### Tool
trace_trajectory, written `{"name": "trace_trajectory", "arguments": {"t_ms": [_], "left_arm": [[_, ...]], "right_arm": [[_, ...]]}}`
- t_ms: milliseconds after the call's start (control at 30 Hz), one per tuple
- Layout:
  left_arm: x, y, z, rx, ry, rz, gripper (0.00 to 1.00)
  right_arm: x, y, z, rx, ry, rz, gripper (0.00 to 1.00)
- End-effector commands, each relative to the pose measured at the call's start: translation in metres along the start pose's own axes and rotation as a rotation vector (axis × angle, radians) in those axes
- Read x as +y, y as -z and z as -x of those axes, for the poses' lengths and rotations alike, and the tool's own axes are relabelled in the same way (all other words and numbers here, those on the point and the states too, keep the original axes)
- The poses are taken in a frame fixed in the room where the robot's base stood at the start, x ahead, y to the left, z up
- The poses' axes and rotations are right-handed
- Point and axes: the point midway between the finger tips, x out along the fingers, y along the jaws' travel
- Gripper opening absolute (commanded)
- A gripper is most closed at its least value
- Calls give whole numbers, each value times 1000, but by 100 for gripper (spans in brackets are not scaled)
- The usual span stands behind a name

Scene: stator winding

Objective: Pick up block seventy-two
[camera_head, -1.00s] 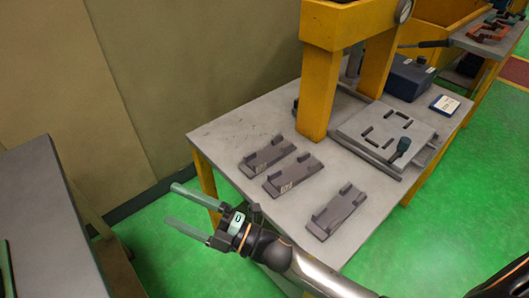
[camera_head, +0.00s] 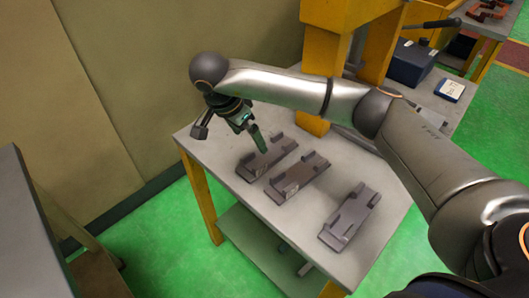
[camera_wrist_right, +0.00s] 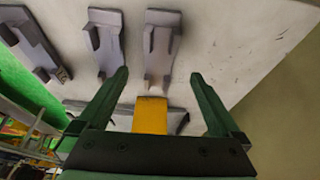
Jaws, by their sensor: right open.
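Several grey blocks with raised ends lie on the grey table; I can make out three: the left block (camera_head: 277,150), the middle block (camera_head: 305,176) and the right block (camera_head: 350,215). Small marks on their ends are too small to read, so I cannot tell which is seventy-two. My right gripper (camera_head: 263,148) points down above the left block, its green fingers covering part of it. In the right wrist view the gripper (camera_wrist_right: 160,85) is open and empty, with this left block (camera_wrist_right: 160,50) ahead between its fingers. My left gripper is out of view.
A yellow press frame (camera_head: 312,122) stands behind the blocks, partly hidden by my right arm. A dark blue box (camera_head: 412,62) and a small blue-and-white box (camera_head: 450,89) are farther back. A wall rises at the table's left. Another grey surface (camera_head: 30,240) is at far left.

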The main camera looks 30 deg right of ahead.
Motion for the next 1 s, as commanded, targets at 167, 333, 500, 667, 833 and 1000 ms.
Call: {"name": "trace_trajectory", "arguments": {"t_ms": [167,333,500,667,833,1000], "left_arm": [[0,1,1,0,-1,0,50],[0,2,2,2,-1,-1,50],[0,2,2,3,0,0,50],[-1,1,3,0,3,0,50],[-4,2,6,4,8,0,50],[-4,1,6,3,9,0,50]], "right_arm": [[1,12,-18,38,-10,-5,100],[1,12,-49,35,-9,-4,100],[1,12,-68,34,-6,-5,100],[1,15,-80,33,-6,-6,100],[2,20,-106,32,-8,-6,100],[1,20,-121,32,-4,-4,100]]}}
